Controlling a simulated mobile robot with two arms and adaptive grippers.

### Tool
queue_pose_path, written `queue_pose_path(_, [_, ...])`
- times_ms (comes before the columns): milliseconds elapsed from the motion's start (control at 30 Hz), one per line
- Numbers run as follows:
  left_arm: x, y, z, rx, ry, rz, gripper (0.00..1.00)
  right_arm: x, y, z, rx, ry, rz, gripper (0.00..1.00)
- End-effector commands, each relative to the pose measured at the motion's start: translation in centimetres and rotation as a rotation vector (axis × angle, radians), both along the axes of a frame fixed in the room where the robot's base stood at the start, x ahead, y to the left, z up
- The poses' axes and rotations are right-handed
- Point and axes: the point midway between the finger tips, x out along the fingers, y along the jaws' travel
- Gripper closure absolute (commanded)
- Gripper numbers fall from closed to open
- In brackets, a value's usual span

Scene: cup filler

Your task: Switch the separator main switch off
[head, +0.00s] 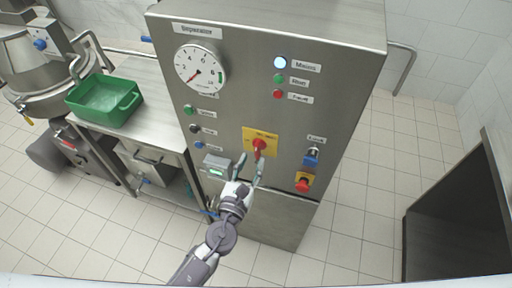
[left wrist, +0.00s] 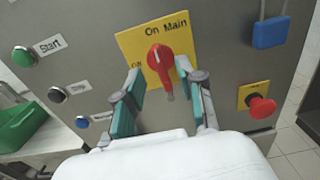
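The separator main switch is a red rotary handle (head: 259,146) on a yellow plate (head: 248,133), on the front of the grey steel separator cabinet (head: 235,100). In the left wrist view the red handle (left wrist: 160,62) points downward, and the plate (left wrist: 132,42) reads "On Main". My left gripper (head: 248,170) is in front of the cabinet, just below the switch. In the left wrist view its two teal-padded fingers (left wrist: 158,90) are apart, one on each side of the handle's lower end, with gaps visible. My right gripper is not in view.
A red emergency button (head: 303,184) and a blue padlock-like part (head: 311,158) sit right of the switch. Green, black and blue buttons and a small display (head: 216,166) are at left. A green crate (head: 105,101) stands on a steel table.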

Motion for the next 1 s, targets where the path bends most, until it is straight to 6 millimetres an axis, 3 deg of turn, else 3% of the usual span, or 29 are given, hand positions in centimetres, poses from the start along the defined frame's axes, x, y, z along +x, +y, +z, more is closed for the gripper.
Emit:
queue_pose_path(100, [2.2, -0.7, 0.2, -0.001, -0.001, 0.001, 0.61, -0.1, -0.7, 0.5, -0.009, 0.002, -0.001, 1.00])
queue_pose_path(300, [4.1, -1.3, 0.0, -0.002, 0.002, 0.000, 0.61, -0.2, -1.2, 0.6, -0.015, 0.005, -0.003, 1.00])
queue_pose_path(667, [4.5, -1.4, -0.1, -0.002, 0.002, 0.000, 0.61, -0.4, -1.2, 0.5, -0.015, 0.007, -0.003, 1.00])
queue_pose_path(900, [4.4, -1.4, -0.1, -0.002, 0.002, 0.000, 1.00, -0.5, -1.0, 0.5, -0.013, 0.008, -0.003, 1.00])
queue_pose_path(1000, [4.4, -1.4, -0.1, -0.002, 0.002, 0.000, 1.00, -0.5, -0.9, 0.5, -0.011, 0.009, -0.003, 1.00])
